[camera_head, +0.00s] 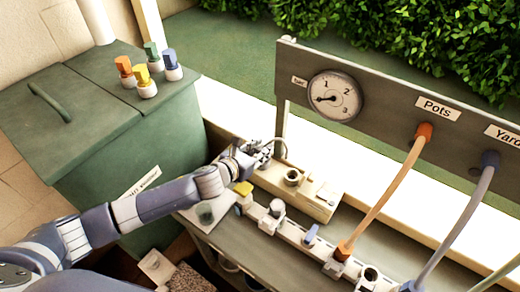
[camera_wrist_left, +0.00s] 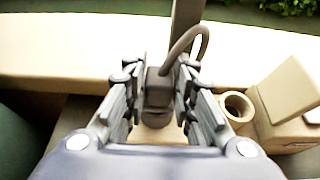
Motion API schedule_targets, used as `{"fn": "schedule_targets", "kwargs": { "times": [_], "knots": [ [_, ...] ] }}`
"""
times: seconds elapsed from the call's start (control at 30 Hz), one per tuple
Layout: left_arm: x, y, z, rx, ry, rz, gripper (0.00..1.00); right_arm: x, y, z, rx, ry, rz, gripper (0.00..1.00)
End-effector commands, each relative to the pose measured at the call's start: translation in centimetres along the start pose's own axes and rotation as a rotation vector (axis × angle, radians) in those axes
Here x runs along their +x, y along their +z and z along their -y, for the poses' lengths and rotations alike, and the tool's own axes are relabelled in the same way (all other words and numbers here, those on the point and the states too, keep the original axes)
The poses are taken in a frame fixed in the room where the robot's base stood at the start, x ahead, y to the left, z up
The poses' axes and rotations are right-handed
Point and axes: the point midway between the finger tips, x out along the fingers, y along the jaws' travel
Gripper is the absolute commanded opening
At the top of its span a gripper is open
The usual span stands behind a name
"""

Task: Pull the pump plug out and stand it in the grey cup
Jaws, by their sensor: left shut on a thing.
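My left gripper (camera_head: 264,155) is at the left end of a beige block (camera_head: 318,204) on the bench. In the left wrist view its fingers (camera_wrist_left: 157,80) are closed on the two sides of a dark grey plug (camera_wrist_left: 158,88), whose grey cable arches up and right. The plug is upright above the beige surface; I cannot tell whether its lower end is still seated. The cable also shows in the head view (camera_head: 282,146). A round open cup-like holder (camera_head: 293,177) stands right of the gripper, also in the wrist view (camera_wrist_left: 237,105); its greyness is unclear. My right gripper is not in view.
A white strip (camera_head: 300,237) with sockets and plugs runs in front of the block. An orange cable (camera_head: 382,196) and a grey cable (camera_head: 458,222) rise to the panel (camera_head: 378,106) with a gauge (camera_head: 334,97). A green bin (camera_head: 140,140) with several capped pieces stands left.

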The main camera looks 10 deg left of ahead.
Motion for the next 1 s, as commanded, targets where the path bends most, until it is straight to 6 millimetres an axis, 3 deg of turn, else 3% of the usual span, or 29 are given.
{"fn": "schedule_targets", "kwargs": {
  "times": [0.27,0.3,0.33,0.67,1.0],
  "knots": [
    [0.2,-0.6,0.0,-0.001,0.0,0.0,0.0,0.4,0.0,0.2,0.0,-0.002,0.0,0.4],
    [0.2,-0.5,0.0,-0.001,0.0,0.0,0.31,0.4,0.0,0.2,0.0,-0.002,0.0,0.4],
    [0.2,-0.5,0.0,-0.001,0.0,0.0,0.33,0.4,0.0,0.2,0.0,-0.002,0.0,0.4],
    [0.1,-0.5,0.0,-0.001,0.0,-0.001,0.33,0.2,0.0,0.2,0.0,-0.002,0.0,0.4],
    [-2.6,-0.4,0.0,0.0,0.0,-0.002,0.33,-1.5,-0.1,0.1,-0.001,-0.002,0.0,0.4]
  ]
}}
